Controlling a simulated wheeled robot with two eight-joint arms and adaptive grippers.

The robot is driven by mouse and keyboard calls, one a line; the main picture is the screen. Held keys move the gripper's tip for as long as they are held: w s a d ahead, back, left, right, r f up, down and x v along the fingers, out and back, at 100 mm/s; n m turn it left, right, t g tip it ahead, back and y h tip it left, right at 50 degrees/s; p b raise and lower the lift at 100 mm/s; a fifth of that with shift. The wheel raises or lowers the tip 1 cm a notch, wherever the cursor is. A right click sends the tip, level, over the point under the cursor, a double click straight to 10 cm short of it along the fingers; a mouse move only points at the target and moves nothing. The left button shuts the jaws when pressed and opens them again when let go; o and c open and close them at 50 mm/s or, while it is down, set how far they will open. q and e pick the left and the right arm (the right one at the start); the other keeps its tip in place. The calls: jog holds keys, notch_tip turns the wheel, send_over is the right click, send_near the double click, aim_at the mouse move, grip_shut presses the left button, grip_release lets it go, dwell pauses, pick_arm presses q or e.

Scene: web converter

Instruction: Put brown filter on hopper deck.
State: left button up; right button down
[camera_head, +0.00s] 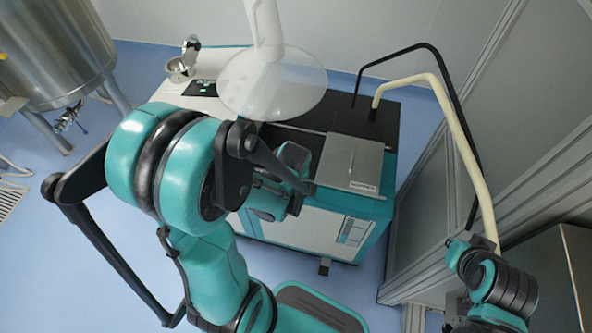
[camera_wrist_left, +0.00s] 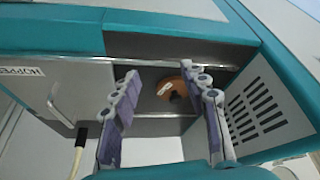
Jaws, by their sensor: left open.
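The brown filter (camera_wrist_left: 176,84), a round orange-brown piece with a pale tag and a dark centre, sits on a dark recessed surface of the machine in the left wrist view. My left gripper (camera_wrist_left: 160,70) is open, its fingers on either side of the filter in the picture; I cannot tell if they touch it. The grey hopper deck (camera_wrist_left: 30,88), with a "HOPPER" label and a handle, lies to the left. It also shows in the head view (camera_head: 350,160), where my left arm hides the filter. My right arm shows at lower right; its gripper is not visible.
A white round lamp-like disc (camera_head: 272,85) hangs above the machine. A black bent pipe (camera_head: 420,48) and a cream one (camera_head: 455,120) rise at the right, beside a grey framed wall. A steel tank (camera_head: 55,55) stands at upper left. Blue floor is open at left.

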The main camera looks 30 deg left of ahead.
pick_arm(q)
jog(key=s+d+r+m+t+h, duration=0.1)
jog(key=s+d+r+m, duration=0.2)
jog(key=r, duration=0.4)
jog(key=s+d+r+m+t+h, duration=0.1)
jog(key=s+d+r+m+t, duration=0.1)
jog(key=d+r, duration=0.3)
notch_tip(320, 180, up, 4)
jog(key=shift+s+d+f+m+h, duration=0.2)
jog(key=shift+s+f+m+h, duration=0.1)
jog(key=shift+s+m, duration=0.55)
